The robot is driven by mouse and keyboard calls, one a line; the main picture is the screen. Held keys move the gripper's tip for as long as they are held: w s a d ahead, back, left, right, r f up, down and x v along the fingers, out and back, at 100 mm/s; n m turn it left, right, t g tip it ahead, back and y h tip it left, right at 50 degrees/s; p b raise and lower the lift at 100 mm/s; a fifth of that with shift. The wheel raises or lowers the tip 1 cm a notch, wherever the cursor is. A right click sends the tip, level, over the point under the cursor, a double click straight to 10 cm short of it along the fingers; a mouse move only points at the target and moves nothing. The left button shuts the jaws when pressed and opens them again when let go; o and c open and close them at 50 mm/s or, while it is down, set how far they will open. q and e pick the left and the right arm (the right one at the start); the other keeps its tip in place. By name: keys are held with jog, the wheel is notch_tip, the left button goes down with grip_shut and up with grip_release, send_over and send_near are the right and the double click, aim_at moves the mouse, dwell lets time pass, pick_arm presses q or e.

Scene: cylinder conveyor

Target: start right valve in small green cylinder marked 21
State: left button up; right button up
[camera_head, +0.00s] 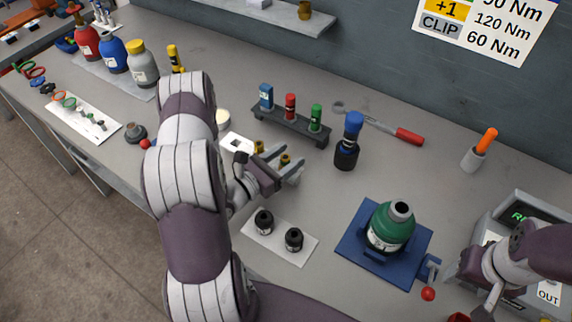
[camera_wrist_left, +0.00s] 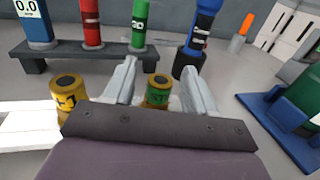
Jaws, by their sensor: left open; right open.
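A small green cylinder (camera_head: 391,233) stands upright in a blue clamp base (camera_head: 354,247) with a red-knobbed lever; no 21 is readable on it. Its grey neck is open on top, with no valve in it. Two brass valves stand left of it by a white plate: one with a green band (camera_wrist_left: 158,92), one with a yellow band (camera_wrist_left: 68,100). My left gripper (camera_head: 292,170) is open, its fingers on either side of the green-banded valve; contact cannot be told. My right gripper (camera_head: 488,298) is open at the lower right, beside a grey device.
A rack (camera_head: 290,127) with blue, red and green tools stands behind the valves. A blue-black tool (camera_head: 348,142), a red-handled wrench (camera_head: 405,135) and an orange-topped holder (camera_head: 476,155) are further right. Black caps (camera_head: 264,222) sit on a white plate in front. Cylinders (camera_head: 142,66) stand at the back left.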

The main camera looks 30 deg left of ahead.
pick_arm(q)
jog(key=shift+s+a, duration=0.1)
jog(key=shift+s, duration=0.05)
jog(key=c, duration=0.8)
grip_shut()
jog(key=shift+r, duration=0.1)
